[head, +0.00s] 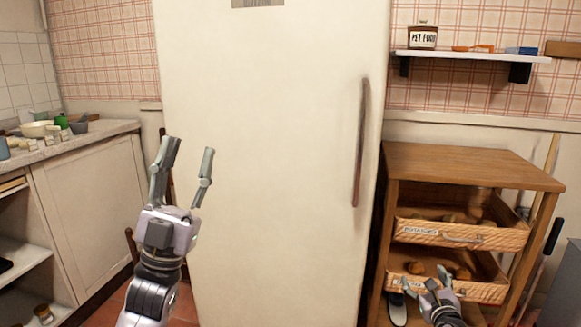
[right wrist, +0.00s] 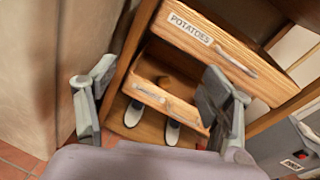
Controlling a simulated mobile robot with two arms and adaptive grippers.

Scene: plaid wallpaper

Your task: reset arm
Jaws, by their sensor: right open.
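My left gripper (head: 188,170) is raised in front of the cream fridge (head: 270,120), its fingers apart with nothing between them. My right gripper (head: 427,278) is low at the right, in front of the wooden drawer stand (head: 470,165). In the right wrist view its fingers (right wrist: 155,100) are wide apart and empty. Behind them show the upper drawer labelled potatoes (right wrist: 215,45) and a lower drawer (right wrist: 165,100) whose label I cannot read.
A counter (head: 95,132) with bowls and jars stands at the left. A wall shelf (head: 470,57) holds a pet food jar (head: 423,37). A pair of slippers (right wrist: 172,132) sits under the lower drawer. A dark grey box (head: 560,285) stands at the far right.

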